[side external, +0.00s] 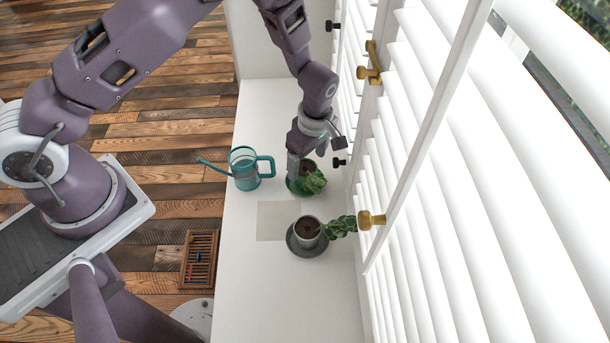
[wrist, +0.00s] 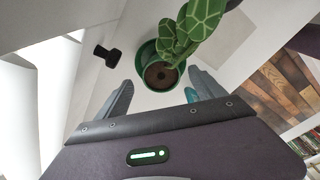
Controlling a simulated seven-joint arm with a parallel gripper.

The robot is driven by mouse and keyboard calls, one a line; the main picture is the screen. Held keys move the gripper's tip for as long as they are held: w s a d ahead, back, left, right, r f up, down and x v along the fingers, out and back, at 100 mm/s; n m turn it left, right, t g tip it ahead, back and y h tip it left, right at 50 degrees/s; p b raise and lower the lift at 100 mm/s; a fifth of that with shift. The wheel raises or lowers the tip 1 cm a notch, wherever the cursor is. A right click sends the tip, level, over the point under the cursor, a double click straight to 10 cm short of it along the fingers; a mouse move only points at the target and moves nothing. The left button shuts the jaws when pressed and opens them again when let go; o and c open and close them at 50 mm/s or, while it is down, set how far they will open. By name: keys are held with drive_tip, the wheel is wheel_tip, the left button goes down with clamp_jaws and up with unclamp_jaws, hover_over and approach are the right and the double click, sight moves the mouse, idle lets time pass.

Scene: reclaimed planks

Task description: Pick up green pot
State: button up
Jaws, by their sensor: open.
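The green pot (wrist: 147,82) holds dark soil and a plant with broad patterned green leaves (wrist: 190,28). In the side view the green pot (side external: 293,185) stands on the white sill, partly hidden behind my gripper (side external: 295,172). In the wrist view my gripper (wrist: 160,92) is open, with one finger on either side of the pot's near part. I cannot tell whether the fingers touch the pot. Nothing is held.
A teal watering can (side external: 245,170) stands just left of the green pot. A grey pot (side external: 307,232) with a plant sits on a dark saucer nearer the camera. White shutters (side external: 440,190) with brass knobs line the right side. The front of the sill (side external: 290,300) is clear.

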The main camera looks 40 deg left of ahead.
sight(305, 172)
drive_tip(key=f, duration=0.4)
drive_tip(key=shift+a+f, duration=0.1)
drive_tip(key=shift+a, duration=0.25)
clamp_jaws()
wheel_tip(305, 172, up, 13)
wheel_tip(305, 172, down, 10)
drive_tip(key=m, duration=0.6)
drive_tip(key=shift+s+r+t, duration=0.1)
drive_tip(key=shift+r+t, duration=0.15)
drive_tip(key=shift+t, duration=0.05)
drive_tip(key=shift+f, duration=1.4)
